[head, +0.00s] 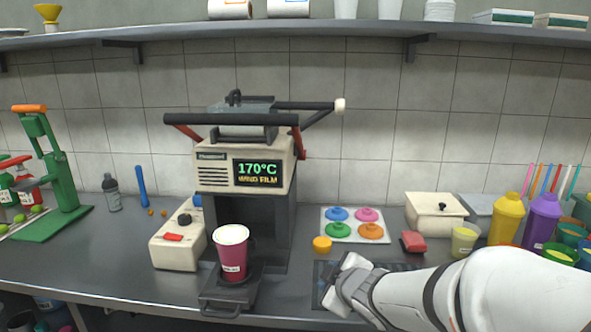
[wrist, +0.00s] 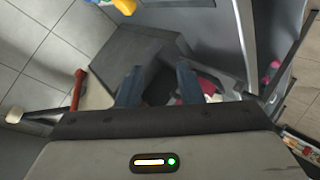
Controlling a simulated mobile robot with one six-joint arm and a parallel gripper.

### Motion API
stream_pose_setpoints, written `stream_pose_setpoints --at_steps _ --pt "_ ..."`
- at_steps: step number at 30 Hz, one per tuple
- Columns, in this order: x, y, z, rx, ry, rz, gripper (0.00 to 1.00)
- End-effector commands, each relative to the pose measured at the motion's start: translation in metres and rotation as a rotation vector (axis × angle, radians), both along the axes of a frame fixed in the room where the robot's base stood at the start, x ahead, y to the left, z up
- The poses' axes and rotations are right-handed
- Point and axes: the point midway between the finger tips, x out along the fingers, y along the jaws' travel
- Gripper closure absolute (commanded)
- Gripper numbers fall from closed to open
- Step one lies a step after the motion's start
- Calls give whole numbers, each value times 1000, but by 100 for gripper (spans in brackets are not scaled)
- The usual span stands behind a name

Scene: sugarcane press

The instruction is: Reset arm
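My white arm reaches in from the lower right in the head view. My gripper (head: 342,287) is at its left end, low over the front of the counter, to the right of the cup sealing machine (head: 243,177). In the wrist view the two dark fingers of my gripper (wrist: 160,78) stand apart with nothing seen held between them. A magenta cup (head: 232,255) with a pale top stands upright in the machine's holder. It is apart from my gripper.
A tray of coloured lids (head: 355,224) and a yellow lid or jar (head: 322,244) lie behind my gripper. A red block (head: 413,242), yellow cup (head: 464,241) and bottles (head: 507,218) stand right. A green press (head: 55,185) stands left. A shelf (head: 270,30) runs above.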

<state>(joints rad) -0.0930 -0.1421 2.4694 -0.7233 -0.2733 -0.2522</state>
Motion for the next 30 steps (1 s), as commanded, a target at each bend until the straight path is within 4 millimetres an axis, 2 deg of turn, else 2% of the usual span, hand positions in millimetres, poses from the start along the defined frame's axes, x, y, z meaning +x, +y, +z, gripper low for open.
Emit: stream_pose_setpoints --at_steps 1,5,6,8,12,15,18,22,30 --pt "-8 -21 22 16 52 -114 67" --pt "-41 -64 40 86 221 -399 67" --pt "-55 -74 46 114 278 -480 67" --pt "-78 -85 53 160 368 -594 67" --pt "-133 -93 67 270 579 -807 67" --pt "-165 -88 75 333 705 -901 67" --pt "-187 -83 80 374 792 -956 67" --pt "-199 -79 81 395 843 -984 67" --pt "-200 -79 80 396 847 -986 67"
